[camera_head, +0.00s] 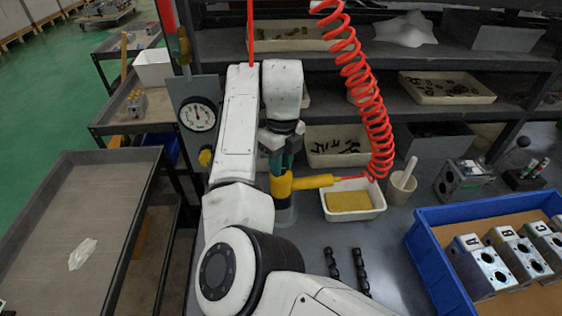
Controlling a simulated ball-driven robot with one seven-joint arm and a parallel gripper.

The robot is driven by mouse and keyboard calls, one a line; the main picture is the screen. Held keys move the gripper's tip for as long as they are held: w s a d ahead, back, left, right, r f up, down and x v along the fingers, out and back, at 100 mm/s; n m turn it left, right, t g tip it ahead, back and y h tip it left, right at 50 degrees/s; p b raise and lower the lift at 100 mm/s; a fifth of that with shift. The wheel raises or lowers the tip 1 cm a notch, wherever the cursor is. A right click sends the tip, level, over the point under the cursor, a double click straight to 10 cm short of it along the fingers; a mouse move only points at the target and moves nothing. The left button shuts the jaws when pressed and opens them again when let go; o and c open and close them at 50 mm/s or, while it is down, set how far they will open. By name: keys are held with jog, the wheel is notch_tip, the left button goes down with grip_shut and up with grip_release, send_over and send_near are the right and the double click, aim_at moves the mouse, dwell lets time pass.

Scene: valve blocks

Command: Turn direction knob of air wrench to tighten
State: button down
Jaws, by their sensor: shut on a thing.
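The yellow air wrench (309,182) is at the middle of the bench, with its handle pointing right and the red coiled hose (366,95) running to the handle's end. Its lower end is at a greyish holder (284,212); how it sits there is hard to tell. My gripper (283,163) reaches down from above and is shut on the top of the air wrench's body. The direction knob cannot be made out; the fingers and my arm cover that area.
A white tray with a yellow sponge (349,201) and a cup with a brush (401,187) stand right of the wrench. Two black parts (331,263) lie in front. A blue crate (425,253) with valve blocks is at right. A pressure gauge (197,117) is left of my arm.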

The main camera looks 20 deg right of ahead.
dwell(0.4)
jog(key=c, duration=0.9)
grip_release()
jog(key=shift+r, duration=0.1)
notch_tip(320, 180, up, 11)
jog(key=shift+d+f+b, duration=0.15)
jog(key=shift+f+b, duration=0.05)
jog(key=shift+b, duration=0.2)
